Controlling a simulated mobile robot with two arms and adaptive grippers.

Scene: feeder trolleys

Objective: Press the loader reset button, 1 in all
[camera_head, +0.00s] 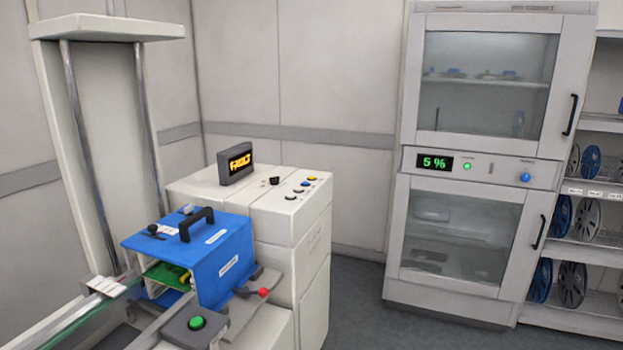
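A white loader cabinet (312,246) stands in the middle with a small dark display (236,162) in orange letters that seem to read FAULT. Its top right carries a row of small buttons, among them a yellow one (312,178), a red one (298,190) and a pale one (290,197). A black knob (275,181) sits beside them. A green button (197,322) is on a grey box (185,333) at the front. The labels are too small to tell which is the reset button. Neither of my grippers is in view.
A blue magazine (224,262) with a black handle and green boards stands before the cabinet, beside a rail (62,325). A red-knobbed lever (262,292) sticks out near it. A glass-door dry cabinet (440,161) and reel shelves (590,247) stand right. Floor between is clear.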

